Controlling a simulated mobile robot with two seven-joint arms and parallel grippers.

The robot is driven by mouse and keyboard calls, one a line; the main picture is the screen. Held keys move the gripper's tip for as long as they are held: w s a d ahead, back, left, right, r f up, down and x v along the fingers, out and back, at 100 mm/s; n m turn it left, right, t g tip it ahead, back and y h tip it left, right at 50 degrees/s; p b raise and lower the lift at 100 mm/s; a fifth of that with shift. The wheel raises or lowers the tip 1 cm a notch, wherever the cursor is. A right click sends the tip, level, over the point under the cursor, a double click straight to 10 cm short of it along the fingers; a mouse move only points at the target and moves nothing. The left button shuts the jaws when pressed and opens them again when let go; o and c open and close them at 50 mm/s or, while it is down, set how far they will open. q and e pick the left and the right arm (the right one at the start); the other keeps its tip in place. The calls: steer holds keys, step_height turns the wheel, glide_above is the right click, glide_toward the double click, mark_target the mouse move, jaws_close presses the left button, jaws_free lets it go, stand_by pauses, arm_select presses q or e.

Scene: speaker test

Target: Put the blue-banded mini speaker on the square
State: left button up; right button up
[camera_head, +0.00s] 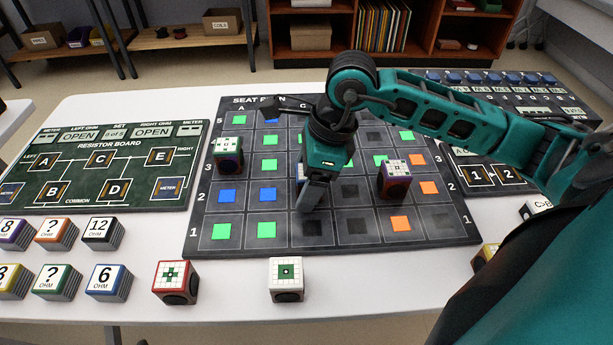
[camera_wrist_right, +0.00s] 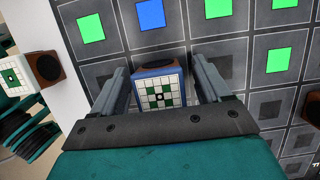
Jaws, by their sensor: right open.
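The blue-banded mini speaker (camera_wrist_right: 157,92) has a white top with a green and black grid pattern and a brown front. It stands on the dark seat-plan board (camera_wrist_right: 95,72) between the two fingers of my right gripper (camera_wrist_right: 162,72), which is open. I cannot tell whether either finger touches it. In the head view my right gripper (camera_head: 307,200) is low over the middle of the board (camera_head: 335,232), and it hides nearly all of this speaker. The board carries green, blue and orange squares among dark ones. My left gripper is not in view.
A red-banded (camera_head: 176,282) and a white-topped speaker (camera_head: 287,279) stand on the table in front. A resistor board (camera_head: 105,160) and several ohm blocks (camera_head: 108,282) are at left.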

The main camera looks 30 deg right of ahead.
steer(key=shift+r, duration=0.1)
steer(key=shift+r+p, duration=0.2)
steer(key=shift+p, duration=0.15)
steer(key=p+v, duration=0.2)
steer(key=v, duration=0.9)
steer(key=shift+d+r, duration=0.15)
steer(key=shift+r, duration=0.2)
steer(key=shift+s, duration=0.2)
